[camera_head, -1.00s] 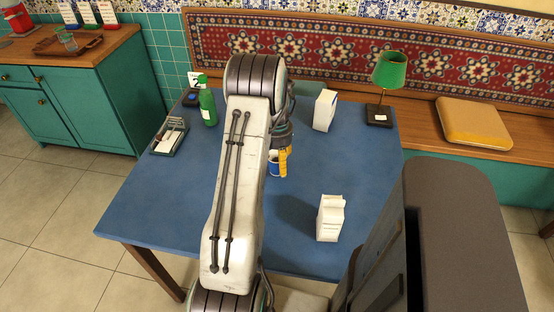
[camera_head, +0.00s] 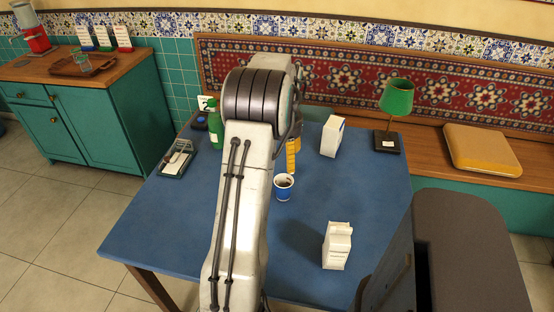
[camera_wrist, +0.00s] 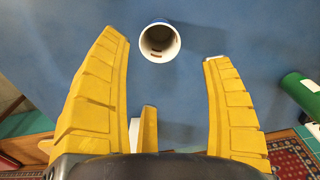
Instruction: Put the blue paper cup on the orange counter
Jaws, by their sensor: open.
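The blue paper cup (camera_head: 284,189) stands upright on the blue table (camera_head: 170,225), right of my arm, with a white rim and something dark inside. In the wrist view the cup (camera_wrist: 160,43) is near the top, in line with the gap between my fingertips. My gripper (camera_head: 292,155) has yellow fingers, mostly hidden behind my arm. In the wrist view my gripper (camera_wrist: 166,50) is spread open and holds nothing. The orange counter (camera_head: 28,72), a wood top on teal cabinets, is at the far left.
White box-like things (camera_head: 337,246) (camera_head: 331,137), a green lamp (camera_head: 397,97), a green bottle (camera_head: 215,126) and a clipboard-like tray (camera_head: 176,158) stand on the table. The counter bears a brown tray (camera_head: 80,66), cards and a red appliance (camera_head: 34,38). Its front corner looks bare.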

